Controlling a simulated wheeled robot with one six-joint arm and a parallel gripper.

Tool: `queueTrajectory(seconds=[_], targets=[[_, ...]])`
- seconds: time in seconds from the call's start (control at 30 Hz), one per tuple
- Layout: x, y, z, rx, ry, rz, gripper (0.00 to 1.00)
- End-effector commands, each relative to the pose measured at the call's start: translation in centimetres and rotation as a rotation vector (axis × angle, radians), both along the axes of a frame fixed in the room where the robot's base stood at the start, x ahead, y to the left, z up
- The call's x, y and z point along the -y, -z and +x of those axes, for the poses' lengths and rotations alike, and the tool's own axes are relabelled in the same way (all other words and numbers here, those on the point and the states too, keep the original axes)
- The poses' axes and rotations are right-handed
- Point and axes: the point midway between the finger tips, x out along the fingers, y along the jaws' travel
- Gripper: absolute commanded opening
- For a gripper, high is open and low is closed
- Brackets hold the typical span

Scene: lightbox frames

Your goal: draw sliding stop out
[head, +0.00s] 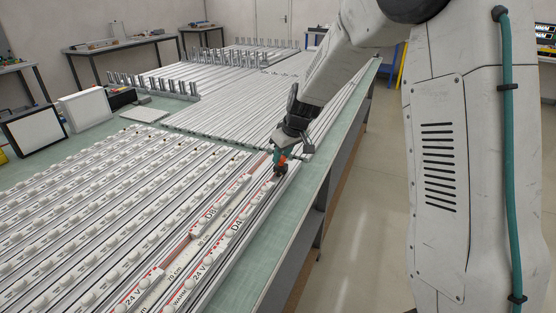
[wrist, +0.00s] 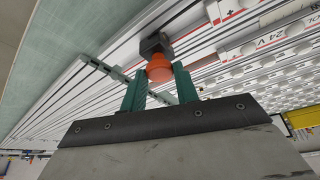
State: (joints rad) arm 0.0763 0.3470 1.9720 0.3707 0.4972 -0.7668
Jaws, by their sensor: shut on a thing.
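The sliding stop is an orange knob on a dark block. In the wrist view the knob (wrist: 159,68) sits between the two green fingers of my gripper (wrist: 160,78), which is shut on it. The dark block (wrist: 154,45) is just beyond the knob, at a pale rail (wrist: 110,60). In the head view my gripper (head: 281,160) points down at the near right edge of the rail panel, with the dark block (head: 280,172) low between the rails. The block's underside is hidden.
Long white rails with round lamps and red markings fill the near green-topped table (head: 262,262). More bare rails and upright posts (head: 150,84) lie farther back. A framed white panel (head: 35,127) stands at left. The floor to the right of the table is clear.

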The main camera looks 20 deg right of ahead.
Motion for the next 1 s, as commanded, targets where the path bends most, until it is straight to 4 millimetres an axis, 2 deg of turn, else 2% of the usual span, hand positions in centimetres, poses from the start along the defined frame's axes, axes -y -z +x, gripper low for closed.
queueTrajectory(seconds=[0.27,0.3,0.37,0.7,1.0], targets=[[0.1,0.0,0.1,0.000,-0.001,0.000,0.00],[0.1,0.0,0.1,0.000,-0.001,0.000,0.36],[0.1,0.0,0.1,0.000,-0.001,0.000,0.52],[0.1,-0.4,0.0,0.001,-0.001,0.000,0.52],[0.9,-4.8,-1.6,0.003,0.000,0.000,0.52]])
